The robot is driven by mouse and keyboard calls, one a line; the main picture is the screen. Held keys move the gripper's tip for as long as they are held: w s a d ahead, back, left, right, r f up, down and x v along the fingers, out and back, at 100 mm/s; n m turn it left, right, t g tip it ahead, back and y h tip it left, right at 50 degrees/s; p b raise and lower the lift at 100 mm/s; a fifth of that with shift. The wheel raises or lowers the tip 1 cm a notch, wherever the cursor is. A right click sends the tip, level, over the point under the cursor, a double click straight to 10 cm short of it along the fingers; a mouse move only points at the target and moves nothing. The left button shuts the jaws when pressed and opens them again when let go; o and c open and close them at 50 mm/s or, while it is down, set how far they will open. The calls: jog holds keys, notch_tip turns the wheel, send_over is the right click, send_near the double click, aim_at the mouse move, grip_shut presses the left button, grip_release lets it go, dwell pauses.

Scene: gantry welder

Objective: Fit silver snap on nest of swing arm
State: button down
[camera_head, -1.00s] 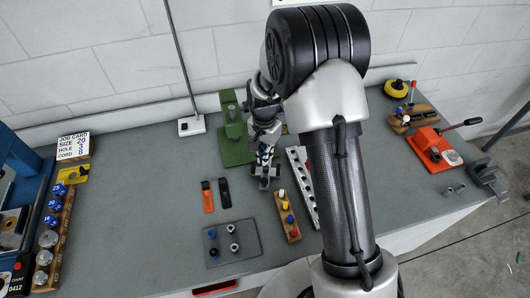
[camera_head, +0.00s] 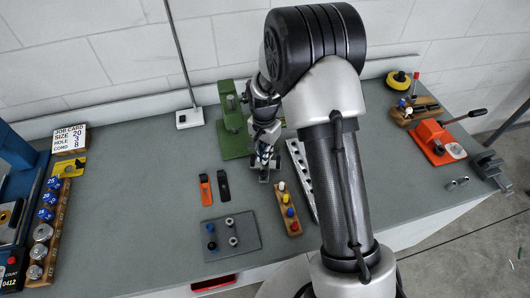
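My gripper (camera_head: 264,168) points down over the bench, just right of the base of the green bench device (camera_head: 236,140). My arm hides part of that device's right side. The fingers are small and dark, and I cannot tell whether they are open or hold anything. A grey plate (camera_head: 247,246) nearer the front edge carries blue, black and silver small round parts. Silver ring-like pieces (camera_head: 233,241) sit on its right half; I cannot tell whether one is the silver snap. I cannot make out the swing arm's nest for certain.
An orange strip (camera_head: 205,189) and a black strip (camera_head: 223,185) lie left of the gripper. A wooden block with coloured pegs (camera_head: 293,226) and a silver holed rail (camera_head: 300,172) lie to its right. An orange lever tool (camera_head: 432,143) stands far right. The left-middle bench is clear.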

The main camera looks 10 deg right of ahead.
jog(key=shift+f+b, duration=0.3)
jog(key=shift+f, duration=0.15)
jog(key=c, duration=1.7)
grip_release()
notch_tip(320, 180, up, 12)
jog(key=shift+r, duration=0.1)
jog(key=shift+a, duration=0.1)
jog(key=s+r+n+t, duration=0.2)
jog(key=s+r+n, duration=0.3)
jog(key=s+r, duration=0.8)
jog(key=shift+s+d+r+n+t, duration=0.1)
jog(key=shift+s+r+n+t, duration=0.55)
jog(key=shift+s, duration=1.8)
jog(key=shift+s+d+r+n+t, duration=0.1)
jog(key=shift+s+r+n+t, duration=0.2)
jog(key=shift+s+n, duration=1.4)
jog(key=shift+s+d+r+n+t, duration=0.1)
jog(key=shift+s+r+t, duration=0.35)
jog(key=shift+s, duration=2.75)
